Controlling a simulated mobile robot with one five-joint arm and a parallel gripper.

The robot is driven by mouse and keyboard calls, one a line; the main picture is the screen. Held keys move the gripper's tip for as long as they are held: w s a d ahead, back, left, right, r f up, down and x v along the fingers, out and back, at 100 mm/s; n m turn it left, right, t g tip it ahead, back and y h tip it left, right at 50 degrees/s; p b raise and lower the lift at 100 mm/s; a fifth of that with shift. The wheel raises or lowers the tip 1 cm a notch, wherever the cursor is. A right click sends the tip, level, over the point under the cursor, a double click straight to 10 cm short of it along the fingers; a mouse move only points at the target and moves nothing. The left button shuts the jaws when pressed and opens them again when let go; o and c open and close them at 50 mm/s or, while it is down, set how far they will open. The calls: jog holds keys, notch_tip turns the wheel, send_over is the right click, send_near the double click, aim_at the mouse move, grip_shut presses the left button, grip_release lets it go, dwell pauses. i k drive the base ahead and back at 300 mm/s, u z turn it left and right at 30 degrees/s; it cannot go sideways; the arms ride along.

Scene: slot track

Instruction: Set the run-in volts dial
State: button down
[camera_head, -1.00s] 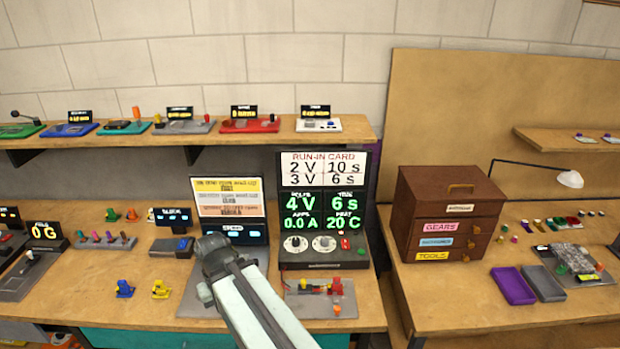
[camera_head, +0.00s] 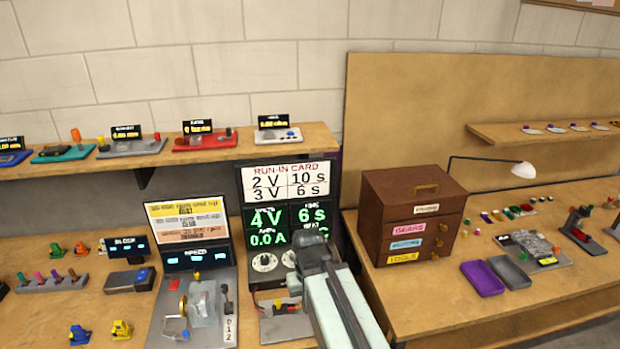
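The black run-in unit (camera_head: 246,218) stands upright on the bench, with a white RUN-IN CARD (camera_head: 290,180) on top reading 2 V 10 s and 3 V 6 s. Its green display (camera_head: 267,228) reads 4 V, 6 s and 0.0 A; the heat reading is mostly covered. The left white dial (camera_head: 264,262), under the volts column, is visible. A second dial (camera_head: 289,258) is partly behind my arm. My gripper (camera_head: 311,243) is in front of the unit's lower right, right of the dials. Its fingers are not clearly seen, nor whether it touches the unit.
A grey plate with red and yellow parts (camera_head: 290,308) lies before the unit. A speed rig (camera_head: 205,300) with a clear housing stands to its left. A brown drawer cabinet (camera_head: 375,212) stands on the right. A shelf (camera_head: 150,160) runs above the left bench.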

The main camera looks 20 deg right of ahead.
aim_at(265, 260)
jog(key=z, duration=1.4)
jog(key=k, duration=1.1)
jog(key=u, duration=1.1)
jog(key=i, duration=1.7)
jog(key=k, duration=0.4)
jog(key=u, duration=0.1)
